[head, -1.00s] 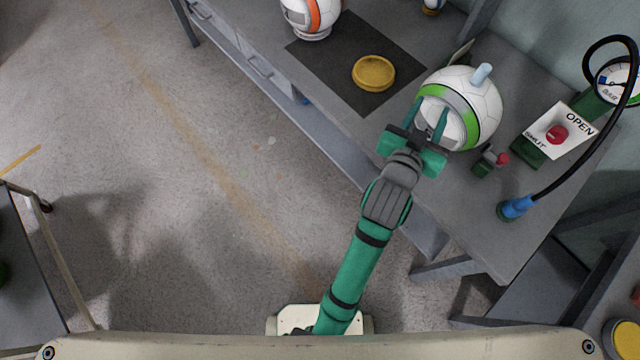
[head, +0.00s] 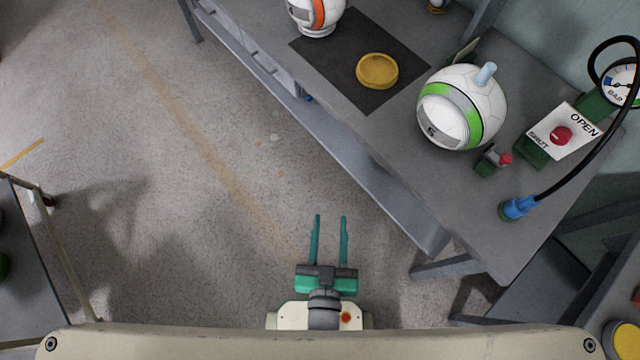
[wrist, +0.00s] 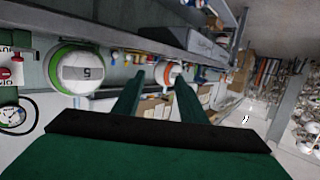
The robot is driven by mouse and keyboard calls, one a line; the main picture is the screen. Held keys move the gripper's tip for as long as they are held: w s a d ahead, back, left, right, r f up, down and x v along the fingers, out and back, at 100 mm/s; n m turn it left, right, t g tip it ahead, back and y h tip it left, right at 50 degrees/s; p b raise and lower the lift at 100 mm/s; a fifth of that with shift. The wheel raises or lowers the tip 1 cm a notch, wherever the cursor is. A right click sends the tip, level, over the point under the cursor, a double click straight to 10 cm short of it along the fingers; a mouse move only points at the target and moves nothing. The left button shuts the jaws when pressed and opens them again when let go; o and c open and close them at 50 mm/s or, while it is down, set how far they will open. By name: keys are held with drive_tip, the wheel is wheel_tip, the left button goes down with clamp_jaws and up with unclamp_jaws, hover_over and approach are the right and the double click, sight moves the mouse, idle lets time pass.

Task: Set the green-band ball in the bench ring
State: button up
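The green-band ball (head: 462,108), white with a green stripe and a "5" on its face, sits on the right part of the bench (head: 440,185). A pale blue peg (head: 485,73) stands at its top. What lies beneath the ball is hidden, so I cannot tell whether a ring is under it. It also shows at the left in the wrist view (wrist: 82,72). My gripper (head: 330,218) is open and empty, drawn back over the floor in front of my base, well apart from the ball and the bench.
An orange-band ball (head: 317,14) sits at the back of the dark mat (head: 335,60); a yellow disc (head: 377,71) lies on it. Right of the green-band ball are a small red-knobbed valve (head: 492,160), an OPEN/SHUT panel (head: 563,133), a gauge (head: 618,80) and a black hose (head: 590,150).

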drive_tip(key=s+a+y, duration=0.1)
drive_tip(key=s+a, duration=0.1)
drive_tip(key=s, duration=0.5)
drive_tip(key=shift+r+n, duration=0.3)
drive_tip(key=shift+r, duration=0.15)
drive_tip(key=shift+a, duration=0.1)
drive_tip(key=shift+c, duration=0.9)
drive_tip(key=shift+w, duration=0.1)
